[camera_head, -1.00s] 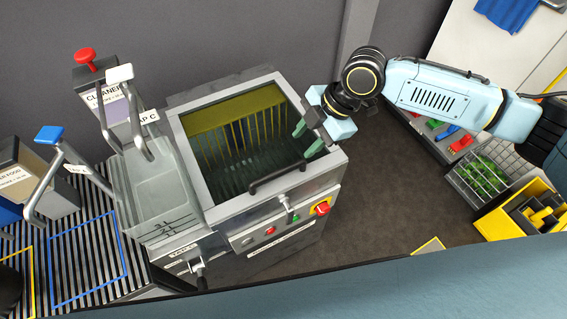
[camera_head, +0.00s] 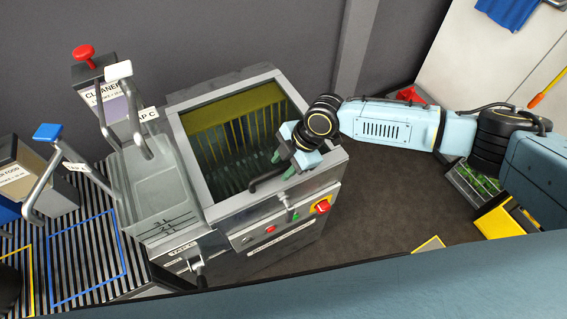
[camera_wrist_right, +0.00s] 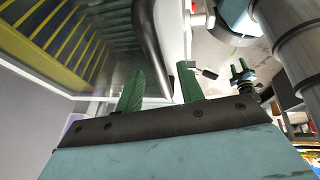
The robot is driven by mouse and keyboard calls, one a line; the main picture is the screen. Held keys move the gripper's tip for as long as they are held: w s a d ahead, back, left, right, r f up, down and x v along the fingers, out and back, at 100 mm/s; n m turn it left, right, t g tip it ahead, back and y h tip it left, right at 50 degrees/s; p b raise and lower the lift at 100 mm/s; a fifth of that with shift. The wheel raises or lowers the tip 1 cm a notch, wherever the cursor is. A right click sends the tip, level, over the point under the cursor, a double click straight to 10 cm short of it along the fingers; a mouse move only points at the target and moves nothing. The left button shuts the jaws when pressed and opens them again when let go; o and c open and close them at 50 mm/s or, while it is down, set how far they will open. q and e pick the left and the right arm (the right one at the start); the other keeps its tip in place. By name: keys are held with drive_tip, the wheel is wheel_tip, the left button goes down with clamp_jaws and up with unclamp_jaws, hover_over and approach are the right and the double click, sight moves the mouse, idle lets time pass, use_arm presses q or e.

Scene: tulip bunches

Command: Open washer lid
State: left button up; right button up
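The washer (camera_head: 325,190) is a steel box at the centre of the head view, with a dark see-through lid (camera_head: 225,150) lying flat on top and yellow-green slats showing through it. A black bar handle (camera_head: 262,182) runs along the lid's front edge; its right part is hidden behind my right gripper (camera_head: 281,166). In the right wrist view the handle (camera_wrist_right: 150,45) comes down between the two green fingers of my right gripper (camera_wrist_right: 160,92), which are apart. Contact cannot be told. My left gripper (camera_wrist_right: 240,68) shows small at the right of that view, its green fingers apart.
A grey sink (camera_head: 160,190) with taps adjoins the washer's left side. A red-yellow knob (camera_head: 322,206) and buttons sit on the washer's front. Dispensers (camera_head: 105,90) stand at left. A yellow crate (camera_head: 505,218) is at right. Brown floor (camera_head: 385,210) lies open between.

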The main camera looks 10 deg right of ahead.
drive_tip(key=shift+f, duration=0.1)
clamp_jaws()
idle(0.3)
drive_tip(key=w+a+r+g+p, duration=0.1)
drive_tip(key=w+r, duration=0.4)
drive_tip(key=r, duration=0.6)
drive_tip(key=w+a+r+g+p, duration=0.1)
drive_tip(key=w+a+r+p, duration=0.1)
drive_tip(key=w+r, duration=0.4)
drive_tip(key=shift+a+r+m+h+p, duration=0.35)
drive_tip(key=shift+r+p, duration=0.2)
drive_tip(key=shift+r, duration=2.15)
drive_tip(key=shift+d, duration=0.1)
